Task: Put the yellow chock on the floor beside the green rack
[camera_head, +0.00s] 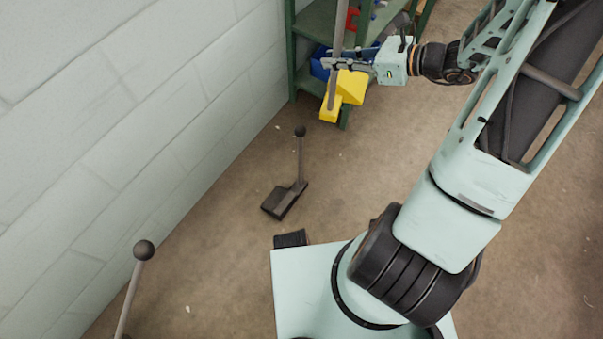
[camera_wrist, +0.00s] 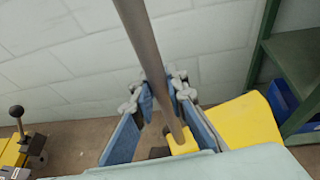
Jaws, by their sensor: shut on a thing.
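The yellow chock (camera_head: 350,87) is a wedge-like block with a long grey rod (camera_head: 332,92) as its handle. My gripper (camera_head: 334,63) is shut on that rod, above the block. In the wrist view the fingers (camera_wrist: 160,92) close around the rod (camera_wrist: 141,34), and the yellow chock (camera_wrist: 246,124) shows below, partly hidden by my gripper. The chock is in front of the lower part of the green rack (camera_head: 291,45), near its leg. I cannot tell whether it touches the floor. The green rack (camera_wrist: 291,62) stands to its right in the wrist view.
A blue bin (camera_head: 319,65) and a red item (camera_head: 352,17) are on the rack. A dark block with a ball-topped rod (camera_head: 285,200) stands on the floor near the wall. Another ball-topped rod (camera_head: 143,250) is at lower left. A block wall (camera_head: 120,110) runs along the left.

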